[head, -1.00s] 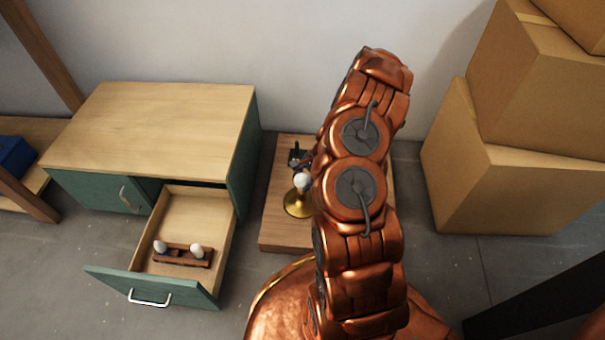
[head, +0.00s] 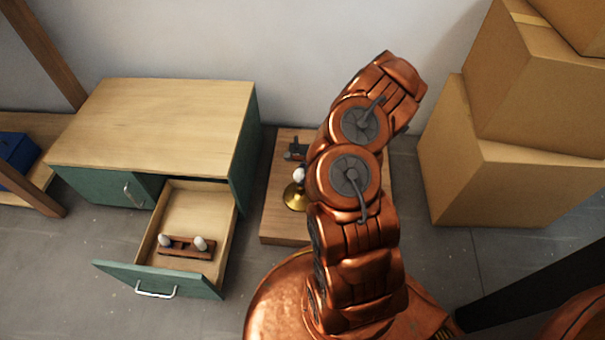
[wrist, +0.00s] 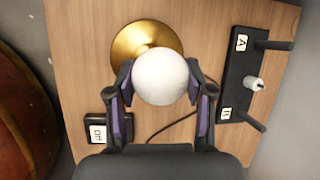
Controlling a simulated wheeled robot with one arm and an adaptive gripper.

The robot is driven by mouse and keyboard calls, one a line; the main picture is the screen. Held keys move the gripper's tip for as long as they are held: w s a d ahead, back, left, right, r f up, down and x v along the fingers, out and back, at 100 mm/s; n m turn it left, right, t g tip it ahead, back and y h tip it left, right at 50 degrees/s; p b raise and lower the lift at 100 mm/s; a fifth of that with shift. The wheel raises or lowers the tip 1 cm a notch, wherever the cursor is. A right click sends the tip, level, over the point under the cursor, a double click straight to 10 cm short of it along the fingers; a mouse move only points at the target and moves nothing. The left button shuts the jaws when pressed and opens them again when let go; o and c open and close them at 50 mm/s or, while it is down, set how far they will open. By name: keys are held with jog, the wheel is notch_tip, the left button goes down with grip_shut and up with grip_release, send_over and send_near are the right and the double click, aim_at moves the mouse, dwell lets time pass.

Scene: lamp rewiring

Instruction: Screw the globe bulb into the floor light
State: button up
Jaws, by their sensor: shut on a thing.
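The white globe bulb (wrist: 160,78) is between the two fingers of my gripper (wrist: 162,92), which is shut on it in the wrist view. The floor light's round brass base (wrist: 143,40) stands on a wooden board, partly hidden behind the bulb. In the head view a white bulb (head: 299,175) shows just above the brass base (head: 294,196), beside my arm. My arm hides the gripper there. The socket is hidden under the bulb, so I cannot tell how the bulb meets it.
A black holder (wrist: 238,75) marked A and B, with a small white bulb (wrist: 253,84), and a black switch box (wrist: 97,133) are on the board. Cardboard boxes (head: 505,180) stand at right.

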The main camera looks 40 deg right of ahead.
jog(key=shift+s+a+f+m+h, duration=0.15)
jog(key=shift+a+m, duration=0.15)
jog(key=shift+m, duration=0.3)
jog(key=shift+a+f+m+h, duration=0.15)
jog(key=shift+a+m, duration=0.1)
jog(key=shift+m, duration=0.35)
jog(key=shift+d+r+m+h+b, duration=0.1)
jog(key=shift+m+h+b, duration=0.25)
jog(key=shift+m, duration=0.35)
jog(key=m+b, duration=0.1)
jog(key=b, duration=0.2)
jog(key=shift+f+m+t+h, duration=0.25)
jog(key=shift+f+m+t, duration=0.05)
jog(key=shift+m, duration=0.1)
jog(key=shift+a+r+m+h+b, duration=0.3)
jog(key=shift+m+b, duration=0.2)
jog(key=shift+b, duration=0.25)
jog(key=o, duration=1)
jog(key=shift+d, duration=0.1)
jog(key=o, duration=0.4)
jog(key=shift+d+r, duration=0.1)
jog(key=shift+d, duration=0.05)
jog(key=shift+c, duration=0.2)
jog(key=shift+d, duration=0.15)
